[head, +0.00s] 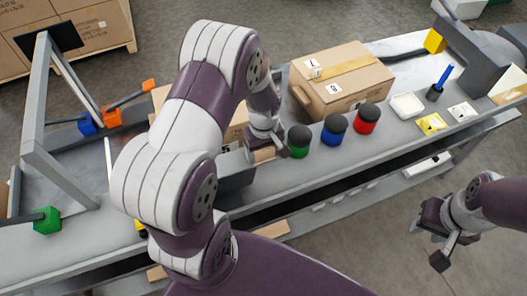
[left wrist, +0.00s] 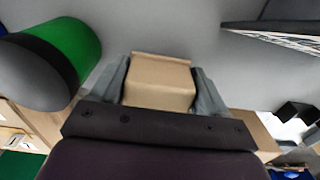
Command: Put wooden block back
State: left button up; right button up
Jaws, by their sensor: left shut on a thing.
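My left gripper (head: 268,148) is over the workbench, just left of the green can (head: 298,142). It is shut on a wooden block (head: 263,155), partly hidden by the gripper in the head view. In the left wrist view the tan block (left wrist: 160,82) sits between the two grey fingers. I cannot tell whether the block touches the bench. My right gripper (head: 431,243) is off the front of the bench at the right, empty, with its fingers apart.
Blue (head: 334,130) and red (head: 367,119) cans stand right of the green one. A cardboard box (head: 341,80) is behind them. A grey block-shaped fixture (head: 236,170) is left of the gripper. A grey frame (head: 55,165) stands at the left.

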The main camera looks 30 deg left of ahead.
pick_arm(q)
jog(key=shift+f, duration=0.4)
jog(key=shift+f, duration=0.1)
